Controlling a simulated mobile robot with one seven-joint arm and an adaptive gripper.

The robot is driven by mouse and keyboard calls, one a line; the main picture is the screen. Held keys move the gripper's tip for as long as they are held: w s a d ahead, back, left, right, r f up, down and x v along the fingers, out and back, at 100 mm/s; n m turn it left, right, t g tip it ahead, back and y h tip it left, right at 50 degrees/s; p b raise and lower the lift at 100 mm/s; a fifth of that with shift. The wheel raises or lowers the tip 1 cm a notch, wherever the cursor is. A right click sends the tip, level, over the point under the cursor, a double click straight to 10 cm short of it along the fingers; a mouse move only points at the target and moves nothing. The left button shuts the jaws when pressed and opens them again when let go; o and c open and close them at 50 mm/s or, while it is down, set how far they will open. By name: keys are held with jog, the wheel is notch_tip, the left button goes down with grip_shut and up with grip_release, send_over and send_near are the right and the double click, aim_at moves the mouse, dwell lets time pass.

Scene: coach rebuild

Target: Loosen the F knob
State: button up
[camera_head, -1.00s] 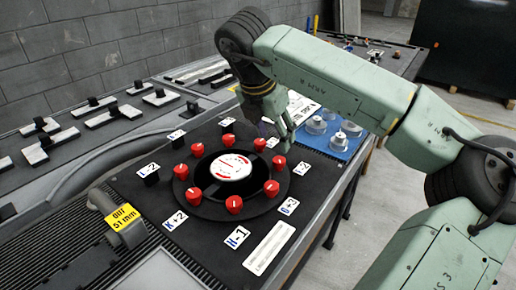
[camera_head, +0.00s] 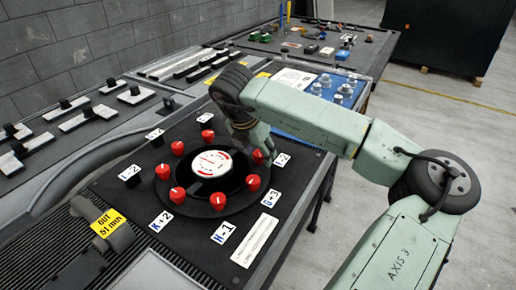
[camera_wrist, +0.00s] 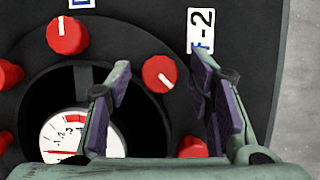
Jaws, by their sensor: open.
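The F knob (camera_wrist: 159,73) is a red round knob with a white pointer line, beside the white F-2 label (camera_wrist: 200,30) in the wrist view. My gripper (camera_wrist: 162,69) is open, with one purple-padded finger to each side of the knob in the picture. Whether the fingers are level with it I cannot tell. In the head view, my gripper's end is over the right rim of the round black dial plate (camera_head: 205,205), and the F knob (camera_head: 257,157) shows partly beside it. Its label (camera_head: 282,159) is partly covered there.
Several other red knobs ring the white-faced gauge (camera_head: 211,163); the G knob (camera_head: 252,182) is close to my gripper. A blue tray (camera_head: 338,92) with clear parts lies behind my arm.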

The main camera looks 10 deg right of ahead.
jog(key=shift+c, duration=0.2)
jog(key=c, duration=1.1)
